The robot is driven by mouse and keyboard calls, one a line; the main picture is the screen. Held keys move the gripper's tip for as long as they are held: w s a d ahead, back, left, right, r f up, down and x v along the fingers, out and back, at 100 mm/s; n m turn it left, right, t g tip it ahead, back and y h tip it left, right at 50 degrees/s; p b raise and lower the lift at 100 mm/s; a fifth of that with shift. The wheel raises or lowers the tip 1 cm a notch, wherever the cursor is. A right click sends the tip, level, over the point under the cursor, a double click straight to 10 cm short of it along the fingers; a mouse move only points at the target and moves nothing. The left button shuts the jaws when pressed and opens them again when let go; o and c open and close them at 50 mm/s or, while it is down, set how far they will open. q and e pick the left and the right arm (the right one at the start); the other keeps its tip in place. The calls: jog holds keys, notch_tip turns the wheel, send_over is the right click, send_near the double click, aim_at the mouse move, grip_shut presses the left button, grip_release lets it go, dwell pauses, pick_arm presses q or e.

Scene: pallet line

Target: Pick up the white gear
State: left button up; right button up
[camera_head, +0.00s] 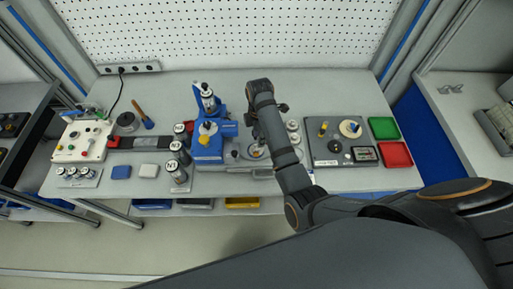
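A pale cream-white round disc, which looks like the white gear (350,128), sits on the grey board (322,155) at the right of the table. It is around or beside a small yellow-and-blue peg; I cannot tell which. My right gripper (267,112) is at the middle of the table, left of the board and apart from the disc. My own forearm and wrist cover most of it, so its opening and anything between its fingers are hidden. My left gripper is not in view.
A green tray (384,128) and a red tray (395,154) lie right of the board. A blue press-like device (209,146) stands left of my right arm. Several labelled cylinders stand beside it. A white control box (82,140) is at the far left.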

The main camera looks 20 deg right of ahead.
aim_at(257, 147)
jog(key=shift+s+a+f+p, duration=0.1)
jog(key=shift+a+f+p, duration=0.1)
jog(key=shift+f+p, duration=0.3)
jog(key=shift+s+a+f+p, duration=0.1)
jog(key=shift+a+f+p, duration=0.1)
jog(key=shift+f+p, duration=0.2)
notch_tip(257, 147, down, 3)
jog(key=shift+a+r, duration=0.1)
jog(key=shift+r, duration=0.05)
jog(key=shift+f, duration=0.3)
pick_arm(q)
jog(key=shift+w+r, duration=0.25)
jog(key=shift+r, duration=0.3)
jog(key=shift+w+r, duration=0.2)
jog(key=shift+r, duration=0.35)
pick_arm(e)
grip_shut()
jog(key=shift+r, duration=0.1)
